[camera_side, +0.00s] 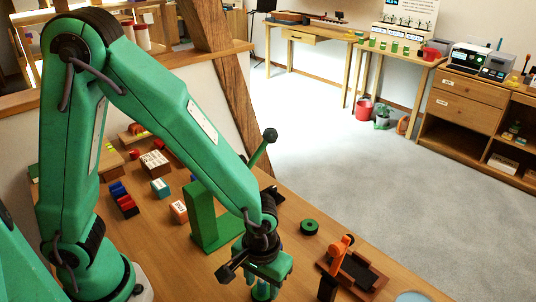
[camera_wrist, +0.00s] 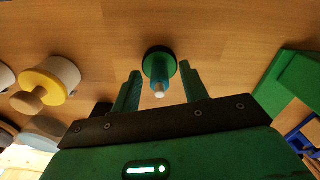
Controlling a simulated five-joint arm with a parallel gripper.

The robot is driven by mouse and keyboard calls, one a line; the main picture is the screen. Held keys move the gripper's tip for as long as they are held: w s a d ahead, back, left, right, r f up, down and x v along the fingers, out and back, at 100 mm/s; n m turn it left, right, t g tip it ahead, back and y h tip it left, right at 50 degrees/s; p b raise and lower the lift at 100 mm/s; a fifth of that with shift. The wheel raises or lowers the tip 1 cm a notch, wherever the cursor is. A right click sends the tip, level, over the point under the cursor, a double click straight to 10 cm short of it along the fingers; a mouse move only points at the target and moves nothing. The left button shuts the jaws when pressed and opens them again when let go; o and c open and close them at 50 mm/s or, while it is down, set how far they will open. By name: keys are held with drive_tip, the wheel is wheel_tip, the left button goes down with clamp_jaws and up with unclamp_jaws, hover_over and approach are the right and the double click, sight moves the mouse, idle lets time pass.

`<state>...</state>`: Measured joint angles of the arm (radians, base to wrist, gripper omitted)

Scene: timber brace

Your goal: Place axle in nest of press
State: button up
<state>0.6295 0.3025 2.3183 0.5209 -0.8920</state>
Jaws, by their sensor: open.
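In the wrist view a teal upright rod with a pale tip, which looks like the axle (camera_wrist: 159,72), stands on a dark green round base on the wood. My gripper (camera_wrist: 160,88) is open, its two fingers on either side of the rod with gaps. In the side view my gripper (camera_side: 263,290) is low over the table at the bottom edge; I cannot make out the axle there. A green upright frame (camera_side: 206,212), apparently the press, stands just left of my gripper, with a ball-ended lever (camera_side: 262,148) behind my arm. Its nest is hidden. A green block (camera_wrist: 292,78) shows at right in the wrist view.
A green ring (camera_side: 309,226) lies right of my gripper. A brown tray (camera_side: 355,271) with an orange-handled tool (camera_side: 340,245) stands farther right. Blue and red blocks (camera_side: 124,199) lie at left. A yellow-and-white cylinder (camera_wrist: 52,80) shows at left in the wrist view.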

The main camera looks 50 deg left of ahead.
clamp_jaws()
drive_tip(key=shift+r, duration=0.15)
drive_tip(key=shift+r, duration=0.75)
wheel_tip(320, 180, up, 3)
drive_tip(key=shift+s+d+f, duration=0.15)
drive_tip(key=s+d+r, duration=0.4)
drive_tip(key=s+r, duration=0.2)
drive_tip(key=s, duration=0.4)
drive_tip(key=shift+s+d+r, duration=0.15)
drive_tip(key=shift+s+r, duration=0.05)
drive_tip(key=shift+r, duration=0.1)
